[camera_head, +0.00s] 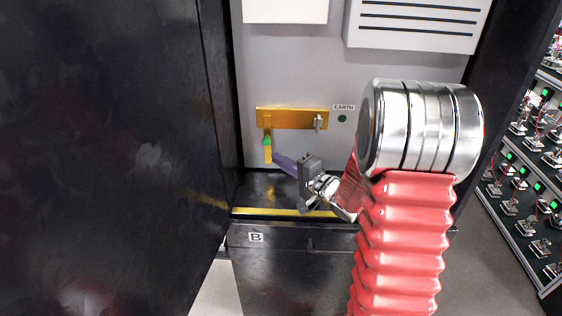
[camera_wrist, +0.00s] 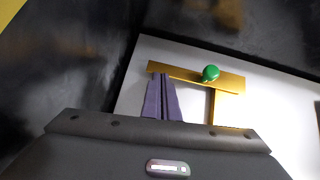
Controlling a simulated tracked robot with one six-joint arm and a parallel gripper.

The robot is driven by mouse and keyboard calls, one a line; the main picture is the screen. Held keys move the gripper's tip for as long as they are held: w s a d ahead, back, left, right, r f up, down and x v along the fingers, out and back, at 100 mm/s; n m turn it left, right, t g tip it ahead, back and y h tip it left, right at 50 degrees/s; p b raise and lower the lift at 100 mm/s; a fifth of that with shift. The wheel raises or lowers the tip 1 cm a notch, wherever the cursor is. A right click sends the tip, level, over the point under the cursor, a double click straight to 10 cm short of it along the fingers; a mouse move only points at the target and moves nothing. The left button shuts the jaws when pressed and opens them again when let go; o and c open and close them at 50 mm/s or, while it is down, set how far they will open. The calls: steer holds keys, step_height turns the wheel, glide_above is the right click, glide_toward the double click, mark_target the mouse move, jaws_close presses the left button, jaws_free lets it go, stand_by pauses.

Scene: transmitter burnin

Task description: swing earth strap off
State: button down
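The earth strap (camera_head: 267,153) is a short brass piece hanging down from the left end of a brass bar (camera_head: 295,119) on the grey cabinet panel. A green knob (camera_head: 267,141) is on the strap. My gripper (camera_head: 274,158) reaches in from the lower right, its purple fingertips by the strap's lower end. In the wrist view the fingers (camera_wrist: 161,75) lie close together, tips overlapping the end of the strap (camera_wrist: 188,74), and the green knob (camera_wrist: 210,73) is clear of them. Whether they touch the strap I cannot tell; I see nothing held.
An EARTH label (camera_head: 344,107) is right of the bar, above a small dark-green dot. A small metal clip (camera_head: 318,122) is at the bar's right end. A black door or wall (camera_head: 100,150) stands close on the left. A yellow-edged sill (camera_head: 270,211) lies below; racks stand far right.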

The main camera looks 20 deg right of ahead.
steer(key=shift+d, duration=0.1)
steer(key=shift+s+d, duration=0.3)
steer(key=shift+d, duration=0.3)
steer(key=shift+s+d+f, duration=0.1)
steer(key=shift+s+d, duration=0.2)
steer(key=shift+d, duration=0.3)
steer(key=shift+s+d, duration=0.25)
steer(key=shift+d, duration=0.3)
steer(key=v, duration=1)
steer(key=shift+a+f, duration=0.1)
steer(key=shift+f, duration=0.15)
